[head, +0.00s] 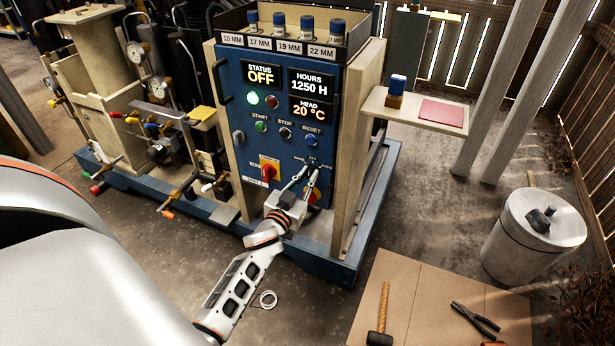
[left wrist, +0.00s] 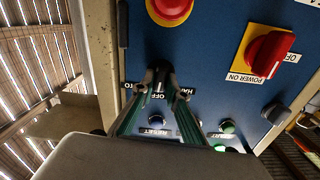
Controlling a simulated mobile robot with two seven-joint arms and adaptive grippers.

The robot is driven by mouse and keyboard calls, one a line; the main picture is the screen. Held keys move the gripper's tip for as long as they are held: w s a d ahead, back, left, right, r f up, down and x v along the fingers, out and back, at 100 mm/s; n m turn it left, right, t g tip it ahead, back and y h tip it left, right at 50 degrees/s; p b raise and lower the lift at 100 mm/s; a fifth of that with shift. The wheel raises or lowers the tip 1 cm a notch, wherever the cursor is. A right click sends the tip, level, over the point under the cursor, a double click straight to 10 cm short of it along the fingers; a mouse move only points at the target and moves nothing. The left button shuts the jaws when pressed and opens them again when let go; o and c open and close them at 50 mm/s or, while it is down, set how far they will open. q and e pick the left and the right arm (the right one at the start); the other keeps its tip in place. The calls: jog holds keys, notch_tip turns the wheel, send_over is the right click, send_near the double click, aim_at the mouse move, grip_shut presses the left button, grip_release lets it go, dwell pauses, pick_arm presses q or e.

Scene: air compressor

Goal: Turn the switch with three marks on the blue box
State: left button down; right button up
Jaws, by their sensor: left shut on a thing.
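The blue box (head: 252,135) stands upright with a control panel; its status display reads OFF. The three-mark switch (left wrist: 158,75) is a black knob low on the panel, with small labels around it, one reading OFF, upside down in the left wrist view. In the head view the knob (head: 311,162) is small and partly covered by my fingers. My left gripper (head: 306,178) reaches it from below and in front. In the left wrist view the two fingertips (left wrist: 163,92) are closed on the knob, one at each side. Its exact pointing direction is hard to tell. My right gripper is not in view.
A red-and-yellow power switch (head: 268,169) sits left of my gripper. A red-and-yellow knob (head: 313,196) is just below it. Reset button (head: 311,140) is above. A hammer (head: 381,315) and pliers (head: 475,318) lie on a floor board.

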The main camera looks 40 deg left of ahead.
pick_arm(q)
jog(key=m, duration=0.4)
jog(key=shift+d+f, duration=0.1)
jog(key=m, duration=0.4)
jog(key=shift+b, duration=0.3)
jog(key=shift+m, duration=0.4)
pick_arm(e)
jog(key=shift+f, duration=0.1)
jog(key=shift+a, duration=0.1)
pick_arm(q)
jog(key=c, duration=2)
grip_release()
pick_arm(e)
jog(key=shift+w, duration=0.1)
pick_arm(q)
jog(key=v, duration=1.2)
